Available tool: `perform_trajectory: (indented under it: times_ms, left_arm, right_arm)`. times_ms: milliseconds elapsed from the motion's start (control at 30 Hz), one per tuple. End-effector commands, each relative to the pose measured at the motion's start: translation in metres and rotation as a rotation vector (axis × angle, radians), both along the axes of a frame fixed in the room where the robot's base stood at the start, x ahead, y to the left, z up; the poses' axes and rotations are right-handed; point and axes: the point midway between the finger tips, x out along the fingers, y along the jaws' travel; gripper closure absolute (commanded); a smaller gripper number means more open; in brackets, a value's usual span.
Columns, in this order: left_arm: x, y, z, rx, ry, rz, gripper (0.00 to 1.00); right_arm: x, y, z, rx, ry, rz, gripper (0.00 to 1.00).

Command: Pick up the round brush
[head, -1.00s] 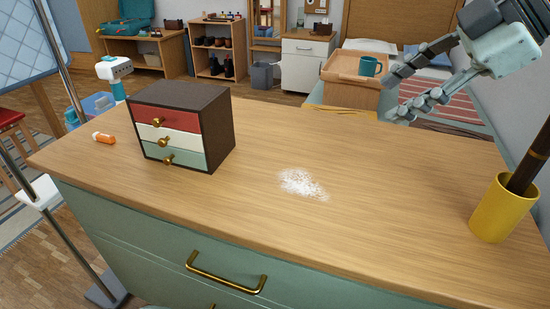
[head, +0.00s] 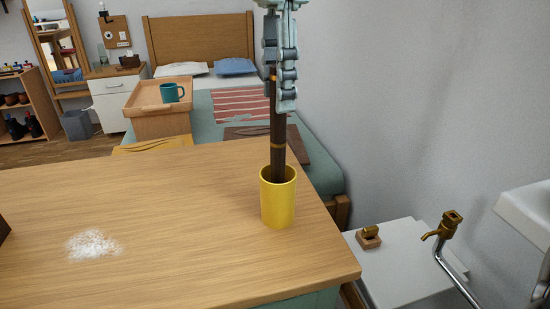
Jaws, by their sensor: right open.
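A long dark brown handle (head: 278,130) with brass-coloured bands stands nearly upright in a yellow cup (head: 277,207) near the right end of the wooden counter. I take it for the round brush; no bristles show. My right gripper (head: 280,90) comes down from the top edge, its fingers pointing down along the upper part of the handle, above the cup. It is open, and the fingers hide part of the handle. I cannot tell whether they touch it. My left gripper is out of view.
White powder (head: 93,245) lies on the counter (head: 190,225) at the left; the surface between it and the cup is clear. A grey wall (head: 410,110) rises to the right. Behind stand a bed and a wooden tray (head: 143,99) with a teal mug (head: 172,93).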

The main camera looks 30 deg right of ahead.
Motion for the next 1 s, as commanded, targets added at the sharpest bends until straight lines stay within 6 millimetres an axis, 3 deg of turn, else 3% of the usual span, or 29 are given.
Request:
perform_trajectory:
  times_ms: [267, 567, 900, 1000]
  left_arm:
    - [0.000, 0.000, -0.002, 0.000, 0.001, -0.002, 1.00]
    - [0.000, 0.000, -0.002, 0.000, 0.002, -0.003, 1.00]
    - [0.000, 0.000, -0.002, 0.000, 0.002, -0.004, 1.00]
    - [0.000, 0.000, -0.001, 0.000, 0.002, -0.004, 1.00]
  right_arm:
    - [-0.001, -0.001, -0.040, 0.002, 0.004, 0.000, 0.55]
    - [0.000, 0.000, -0.045, 0.001, -0.001, 0.000, 0.55]
    - [0.000, -0.001, -0.045, 0.001, 0.000, 0.000, 0.97]
    - [0.000, -0.001, -0.045, 0.001, 0.000, 0.000, 1.00]
